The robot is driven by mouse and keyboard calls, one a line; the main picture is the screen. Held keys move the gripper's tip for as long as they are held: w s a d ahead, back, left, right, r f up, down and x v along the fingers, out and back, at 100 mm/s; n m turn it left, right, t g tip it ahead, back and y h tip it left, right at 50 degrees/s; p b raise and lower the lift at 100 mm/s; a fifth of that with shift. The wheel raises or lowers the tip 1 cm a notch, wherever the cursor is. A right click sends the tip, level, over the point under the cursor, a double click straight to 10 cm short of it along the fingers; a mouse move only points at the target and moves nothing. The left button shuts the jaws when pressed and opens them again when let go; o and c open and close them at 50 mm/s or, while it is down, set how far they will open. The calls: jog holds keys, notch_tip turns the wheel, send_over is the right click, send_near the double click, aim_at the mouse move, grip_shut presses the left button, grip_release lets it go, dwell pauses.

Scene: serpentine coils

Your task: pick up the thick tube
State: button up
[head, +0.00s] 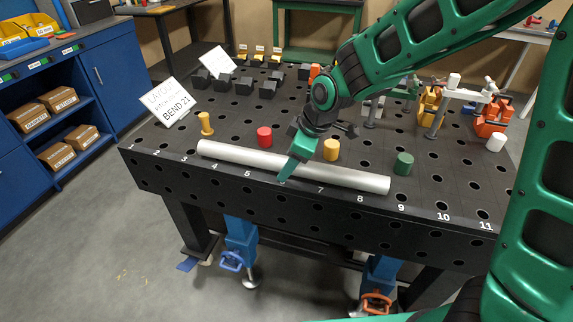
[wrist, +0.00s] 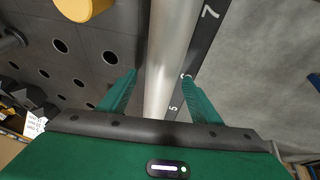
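The thick tube (head: 345,178) is a long silvery-grey cylinder lying along the front edge of the black perforated table (head: 450,215), from about mark 4 to mark 9. It also shows in the wrist view (wrist: 172,60), running between the two green fingers. My gripper (head: 288,172) is at the tube's middle, pointing down over it. In the wrist view my gripper (wrist: 158,85) is open, with one finger on each side of the tube and a visible gap to each. The head view hides part of the tube behind the fingers.
Close behind the tube stand a red peg (head: 264,137), a yellow peg (head: 331,149), a green peg (head: 404,163) and a yellow spool (head: 206,123). White signs (head: 170,102) and black blocks (head: 245,85) are farther back. Clamps (head: 432,108) stand at the right.

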grip_shut()
jog(key=shift+w, duration=0.1)
jog(key=shift+r, duration=0.15)
